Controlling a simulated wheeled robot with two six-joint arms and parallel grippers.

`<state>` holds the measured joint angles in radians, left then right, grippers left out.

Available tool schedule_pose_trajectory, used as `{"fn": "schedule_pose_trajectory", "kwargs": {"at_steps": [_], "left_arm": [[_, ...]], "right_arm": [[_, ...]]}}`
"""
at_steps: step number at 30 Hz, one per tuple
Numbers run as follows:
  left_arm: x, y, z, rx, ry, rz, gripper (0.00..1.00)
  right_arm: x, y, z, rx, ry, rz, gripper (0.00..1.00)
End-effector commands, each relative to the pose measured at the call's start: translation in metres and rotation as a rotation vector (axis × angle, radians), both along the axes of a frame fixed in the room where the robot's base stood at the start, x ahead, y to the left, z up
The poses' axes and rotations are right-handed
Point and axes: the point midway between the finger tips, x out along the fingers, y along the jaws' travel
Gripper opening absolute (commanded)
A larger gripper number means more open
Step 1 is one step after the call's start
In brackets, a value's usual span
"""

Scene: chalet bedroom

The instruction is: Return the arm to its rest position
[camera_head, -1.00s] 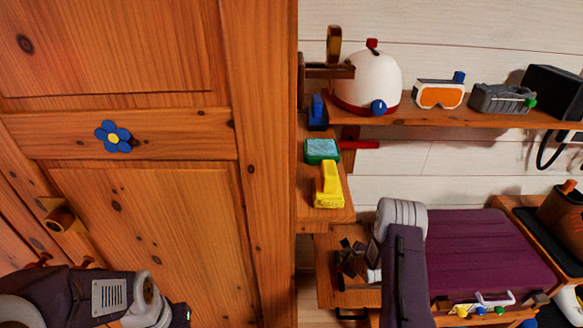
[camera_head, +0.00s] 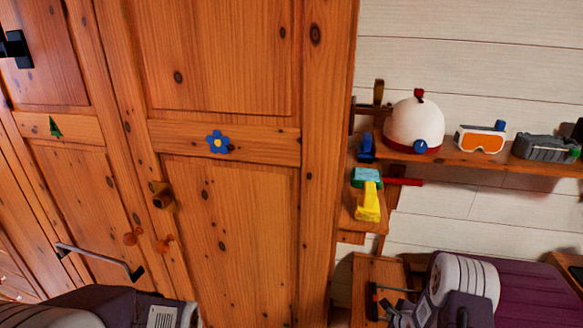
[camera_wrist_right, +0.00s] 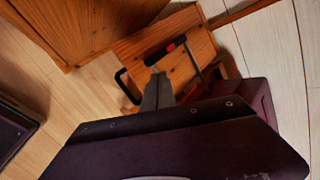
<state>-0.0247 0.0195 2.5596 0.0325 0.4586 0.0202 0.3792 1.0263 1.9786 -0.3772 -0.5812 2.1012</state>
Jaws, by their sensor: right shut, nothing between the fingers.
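My right arm comes in at the bottom right of the head view, with a white-and-dark joint. Its gripper (camera_head: 398,308) is low in the picture, partly hidden by the arm, over a small wooden surface. In the right wrist view the grey fingers (camera_wrist_right: 158,92) are together, with nothing between them. They point toward a wooden piece (camera_wrist_right: 190,55) carrying a black bar with a red part (camera_wrist_right: 165,52). Whether they touch it I cannot tell. My left arm shows only as a link at the bottom left of the head view; its gripper is out of frame.
A wooden wardrobe (camera_head: 235,240) with a blue flower (camera_head: 218,142) fills the left and middle. A shelf (camera_head: 470,158) at right holds a white helmet (camera_head: 412,122) and orange goggles (camera_head: 480,139). A yellow object (camera_head: 368,203) sits below. A purple case (camera_head: 530,285) is beside my right arm.

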Motion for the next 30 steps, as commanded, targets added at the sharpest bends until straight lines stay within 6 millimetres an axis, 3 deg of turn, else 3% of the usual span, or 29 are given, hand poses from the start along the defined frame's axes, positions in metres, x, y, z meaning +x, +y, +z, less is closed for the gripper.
{"fn": "schedule_pose_trajectory", "kwargs": {"at_steps": [5,11,14,19,21,24,30], "left_arm": [[0.0,0.0,0.014,0.0,0.0,0.0,0.36],[0.0,0.0,0.032,0.0,0.0,0.0,0.36],[0.0,0.0,0.045,0.0,0.0,0.0,0.36],[0.0,0.0,0.068,0.0,0.0,0.0,0.36],[0.0,0.0,0.073,0.0,0.0,0.0,0.36],[0.0,0.0,0.076,0.0,0.0,0.0,0.36],[0.0,0.0,0.075,0.0,0.0,0.0,0.36]], "right_arm": [[-0.012,0.016,0.042,-0.174,0.086,0.202,0.0],[-0.046,0.044,0.101,-0.413,0.228,0.56,0.0],[-0.08,0.068,0.142,-0.548,0.315,0.84,0.0],[-0.167,0.114,0.207,-0.724,0.417,1.454,0.0],[-0.198,0.127,0.221,-0.753,0.421,1.655,0.0],[-0.226,0.138,0.232,-0.772,0.41,1.841,0.0],[-0.238,0.142,0.234,-0.777,0.401,1.926,0.0]]}}
